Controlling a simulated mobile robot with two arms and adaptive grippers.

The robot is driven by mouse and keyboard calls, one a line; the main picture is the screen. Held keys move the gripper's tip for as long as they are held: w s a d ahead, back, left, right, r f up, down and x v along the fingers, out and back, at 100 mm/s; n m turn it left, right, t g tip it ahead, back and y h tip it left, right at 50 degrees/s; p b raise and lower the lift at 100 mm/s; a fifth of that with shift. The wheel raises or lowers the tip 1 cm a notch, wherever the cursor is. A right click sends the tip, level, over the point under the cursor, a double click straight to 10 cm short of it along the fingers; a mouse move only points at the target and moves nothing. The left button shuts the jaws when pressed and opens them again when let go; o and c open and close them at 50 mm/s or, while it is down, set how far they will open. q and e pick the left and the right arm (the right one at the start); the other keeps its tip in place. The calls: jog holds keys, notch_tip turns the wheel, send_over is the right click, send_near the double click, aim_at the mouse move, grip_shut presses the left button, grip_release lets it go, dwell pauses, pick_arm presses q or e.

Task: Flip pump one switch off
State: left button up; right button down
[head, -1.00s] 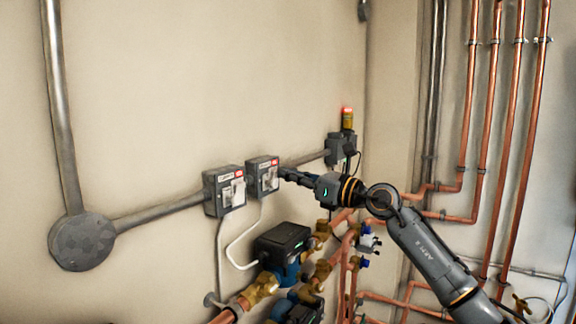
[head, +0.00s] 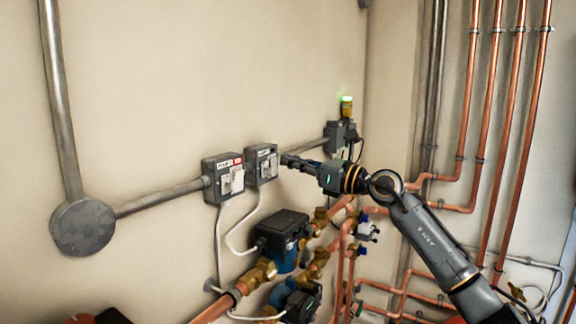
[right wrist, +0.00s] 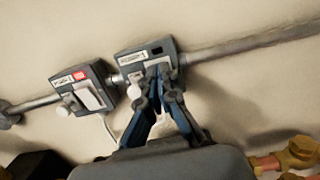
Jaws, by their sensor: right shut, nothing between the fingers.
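Two grey switch boxes are on the wall, and their labels are too small to read surely. The right box (head: 263,165) has a white rocker or lever, and its indicator window is dark. It also shows in the right wrist view (right wrist: 133,62). The left box (head: 223,178) has a white switch and a red indicator. My right gripper (head: 287,160) is shut and empty at the right side of the right box. In the right wrist view its blue-sided fingers (right wrist: 160,82) overlap that box's switch and partly hide it; I cannot tell if they touch. My left gripper is out of view.
A beacon (head: 347,103) glows green at the right end of the conduit. Pumps (head: 280,228) with brass fittings and copper pipes sit below the boxes. Vertical copper pipes (head: 515,110) stand on the right. The wall above the boxes is clear.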

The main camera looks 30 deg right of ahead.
pick_arm(q)
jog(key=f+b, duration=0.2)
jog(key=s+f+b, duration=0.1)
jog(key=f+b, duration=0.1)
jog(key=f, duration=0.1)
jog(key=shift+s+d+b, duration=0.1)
jog(key=shift+b, duration=0.25)
pick_arm(e)
jog(key=s+d+r, duration=0.1)
jog(key=s+d, duration=0.5)
jog(key=s, duration=0.4)
jog(key=shift+s+r, duration=0.35)
jog(key=shift+w, duration=0.1)
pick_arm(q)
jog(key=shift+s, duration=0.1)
